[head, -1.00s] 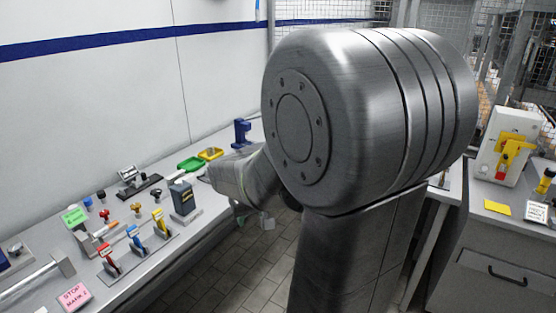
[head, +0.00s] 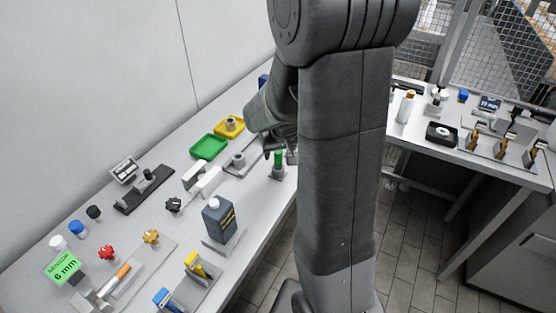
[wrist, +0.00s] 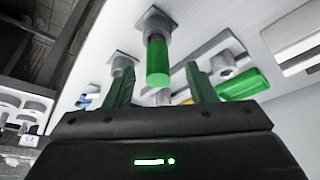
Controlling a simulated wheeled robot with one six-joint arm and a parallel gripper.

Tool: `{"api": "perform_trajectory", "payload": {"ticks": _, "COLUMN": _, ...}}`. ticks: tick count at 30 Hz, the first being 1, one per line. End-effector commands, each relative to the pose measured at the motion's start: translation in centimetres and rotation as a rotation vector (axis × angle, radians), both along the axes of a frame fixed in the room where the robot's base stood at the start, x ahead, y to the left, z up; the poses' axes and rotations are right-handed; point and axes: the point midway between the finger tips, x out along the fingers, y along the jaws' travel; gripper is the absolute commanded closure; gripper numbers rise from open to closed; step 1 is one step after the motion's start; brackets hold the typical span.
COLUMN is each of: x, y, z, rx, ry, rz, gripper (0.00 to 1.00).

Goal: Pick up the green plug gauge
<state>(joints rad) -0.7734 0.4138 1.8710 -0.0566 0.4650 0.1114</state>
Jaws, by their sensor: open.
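The green plug gauge (head: 279,158) stands upright in a small grey holder (head: 278,173) near the bench's right edge in the head view. My gripper (head: 277,150) is open right by its top and partly hidden by my arm. In the wrist view the green plug gauge (wrist: 158,63) shows as a green cylinder with a dark, narrower part behind it. It appears between the two open fingers of my gripper (wrist: 159,71). I cannot tell whether either finger touches it.
A grey plate with a round grey part (head: 239,160) lies just left of the gauge. A green tray (head: 209,147) and a yellow tray (head: 224,133) lie beyond. A dark bottle (head: 218,220) stands nearer. A second bench (head: 420,117) is at the right.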

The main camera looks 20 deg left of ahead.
Motion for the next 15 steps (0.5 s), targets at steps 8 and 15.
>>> {"api": "perform_trajectory", "payload": {"ticks": 8, "x": 1.4, "y": 0.8, "z": -2.6, "rx": -0.003, "ry": 0.003, "rz": 0.0, "gripper": 0.49}}
{"api": "perform_trajectory", "payload": {"ticks": 15, "x": 1.9, "y": 1.3, "z": -4.2, "rx": -0.001, "ry": 0.001, "rz": 0.0, "gripper": 0.49}}
